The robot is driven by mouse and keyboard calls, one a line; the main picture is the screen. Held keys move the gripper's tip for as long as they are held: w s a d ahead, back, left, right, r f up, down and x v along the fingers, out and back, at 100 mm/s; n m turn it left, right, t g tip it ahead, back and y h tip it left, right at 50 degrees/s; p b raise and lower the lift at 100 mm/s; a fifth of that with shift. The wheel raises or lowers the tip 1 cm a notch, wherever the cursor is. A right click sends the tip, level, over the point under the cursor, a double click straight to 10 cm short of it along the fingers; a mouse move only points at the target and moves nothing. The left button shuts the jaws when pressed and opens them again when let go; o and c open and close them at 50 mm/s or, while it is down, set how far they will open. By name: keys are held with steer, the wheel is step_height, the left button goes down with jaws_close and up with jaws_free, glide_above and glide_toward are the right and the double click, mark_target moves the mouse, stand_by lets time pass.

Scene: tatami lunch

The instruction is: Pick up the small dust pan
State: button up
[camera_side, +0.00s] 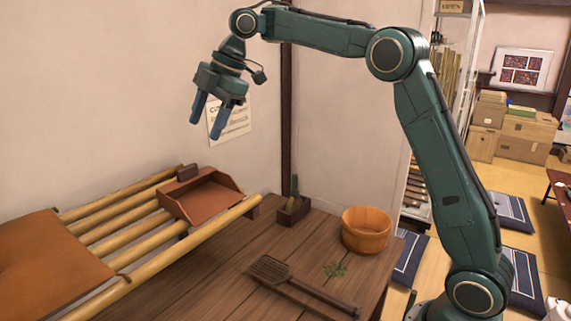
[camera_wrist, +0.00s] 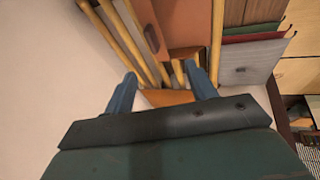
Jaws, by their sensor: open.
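The small dust pan (camera_side: 203,196) is a reddish-brown, shallow scoop with raised sides and a short dark block at its back. It rests on the bamboo-pole rack (camera_side: 120,232) in the side view. My gripper (camera_side: 208,117) is open and empty, high above the rack and clear of the pan, with its two blue fingers pointing down. In the wrist view the fingers spread apart (camera_wrist: 160,72), with bamboo poles beyond them. Reddish-brown surfaces show at the top there, but I cannot tell which is the pan.
A brown cushion-like pad (camera_side: 45,258) covers the rack's left end. A wall stands behind.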

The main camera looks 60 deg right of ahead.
mark_target(189, 169)
steer(key=shift+w+d+f+n, duration=0.25)
steer(key=shift+w+f+n, duration=0.2)
steer(key=shift+w, duration=0.25)
steer(key=shift+a+f, duration=0.1)
steer(key=shift+x, duration=4.15)
steer(key=shift+x, duration=2.6)
steer(key=c, duration=1.1)
